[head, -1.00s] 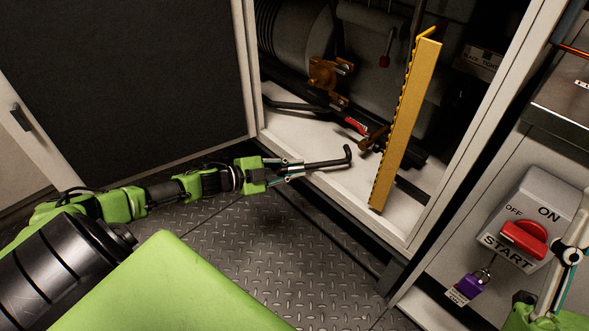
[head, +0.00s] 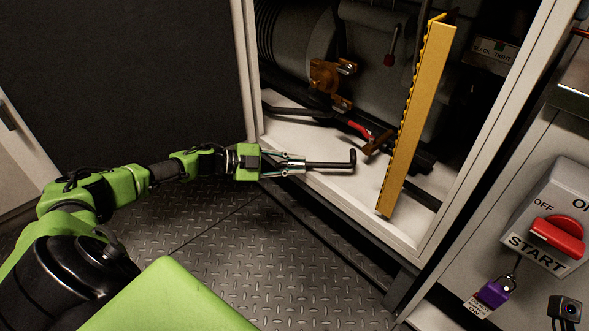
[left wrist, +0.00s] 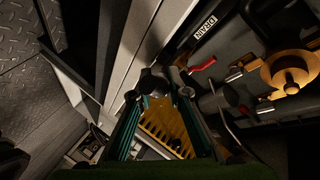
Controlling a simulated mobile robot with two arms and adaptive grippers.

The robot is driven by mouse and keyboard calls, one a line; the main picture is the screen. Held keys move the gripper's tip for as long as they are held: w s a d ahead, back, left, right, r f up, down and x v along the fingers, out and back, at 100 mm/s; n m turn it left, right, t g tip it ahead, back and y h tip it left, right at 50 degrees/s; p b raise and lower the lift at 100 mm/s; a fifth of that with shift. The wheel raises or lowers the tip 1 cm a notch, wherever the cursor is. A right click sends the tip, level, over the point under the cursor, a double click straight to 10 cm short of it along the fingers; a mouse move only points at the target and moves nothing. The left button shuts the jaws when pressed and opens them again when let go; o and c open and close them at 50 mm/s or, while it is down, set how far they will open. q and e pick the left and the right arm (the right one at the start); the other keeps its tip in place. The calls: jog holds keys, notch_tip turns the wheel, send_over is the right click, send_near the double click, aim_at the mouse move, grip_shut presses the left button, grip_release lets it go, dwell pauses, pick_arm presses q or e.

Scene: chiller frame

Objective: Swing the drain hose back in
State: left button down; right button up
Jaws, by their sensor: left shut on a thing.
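My left gripper (head: 296,165) is shut on a black rod with an upturned end (head: 335,165). It holds the rod level at the cabinet's open front, over the white floor edge. A black hose (head: 290,108) lies inside the cabinet at the left, near a red lever (head: 360,130). In the left wrist view a black pipe marked DRAIN (left wrist: 196,30) runs beside a red lever (left wrist: 202,65). The gripper's fingers (left wrist: 166,88) show there too, with the rod hard to make out. The rod looks apart from the hose. My right gripper is not in view.
A yellow toothed bar (head: 415,120) stands upright in the opening, just right of the rod. The white cabinet floor (head: 300,145) is partly bare. A red START switch (head: 558,236) and purple padlock (head: 494,292) are at the right. Tread-plate floor (head: 240,250) is clear.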

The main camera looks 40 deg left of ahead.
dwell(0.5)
pick_arm(q)
jog(key=c, duration=1.9)
grip_release()
jog(key=shift+w, duration=0.1)
jog(key=shift+s+a, duration=0.35)
jog(key=shift+s, duration=0.1)
jog(key=v, duration=1.1)
jog(key=shift+w+r, duration=0.1)
jog(key=shift+r, duration=0.05)
